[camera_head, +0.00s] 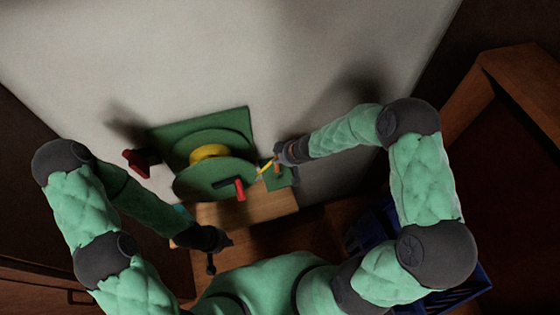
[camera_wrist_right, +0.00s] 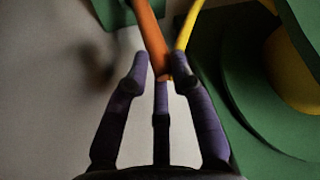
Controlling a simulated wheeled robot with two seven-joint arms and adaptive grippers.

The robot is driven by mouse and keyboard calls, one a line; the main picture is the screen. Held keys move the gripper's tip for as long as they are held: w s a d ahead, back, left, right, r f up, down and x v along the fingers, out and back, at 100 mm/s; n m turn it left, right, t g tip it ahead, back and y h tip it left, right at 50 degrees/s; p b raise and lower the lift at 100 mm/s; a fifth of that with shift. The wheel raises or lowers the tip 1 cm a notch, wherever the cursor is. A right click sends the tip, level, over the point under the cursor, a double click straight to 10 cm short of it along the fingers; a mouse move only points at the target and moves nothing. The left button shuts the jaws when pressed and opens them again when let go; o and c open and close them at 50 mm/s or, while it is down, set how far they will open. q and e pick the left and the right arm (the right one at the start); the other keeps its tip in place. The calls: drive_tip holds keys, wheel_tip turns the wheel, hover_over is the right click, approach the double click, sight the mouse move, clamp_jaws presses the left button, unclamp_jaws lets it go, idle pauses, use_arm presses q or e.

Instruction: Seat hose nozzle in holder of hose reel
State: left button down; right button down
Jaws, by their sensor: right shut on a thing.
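The green hose reel (camera_head: 222,178) with a yellow hub (camera_head: 209,152) is mounted on the pale wall. Its red crank handle (camera_head: 239,190) faces me. My right gripper (camera_head: 277,156) is just right of the reel, its dark fingers (camera_wrist_right: 163,78) shut on the lower end of the orange nozzle (camera_wrist_right: 149,35). The yellow hose (camera_wrist_right: 188,28) meets the nozzle near the fingertips. A small green bracket (camera_head: 287,179), likely the holder, is below the right gripper; whether the nozzle touches it is unclear. My left gripper (camera_head: 224,240) is low, away from the reel; its fingers are too dark to read.
A red fitting (camera_head: 136,161) sticks out left of the reel. A wooden surface (camera_head: 245,208) lies below the reel. A blue crate (camera_head: 372,228) stands at the lower right, partly behind my right arm. The wall above the reel is clear.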

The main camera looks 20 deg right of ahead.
drive_tip(key=shift+w+d+f+b, duration=0.1)
drive_tip(key=shift+w+f+b, duration=0.1)
drive_tip(key=shift+f, duration=0.45)
drive_tip(key=shift+w+f+b, duration=0.1)
drive_tip(key=shift+f+b, duration=0.05)
drive_tip(key=shift+f, duration=0.5)
drive_tip(key=shift+w+d+f+b, duration=0.1)
drive_tip(key=shift+f+b, duration=0.1)
drive_tip(key=shift+f, duration=0.45)
drive_tip(key=shift+f, duration=0.15)
drive_tip(key=c, duration=1.1)
unclamp_jaws()
drive_tip(key=shift+o, duration=0.2)
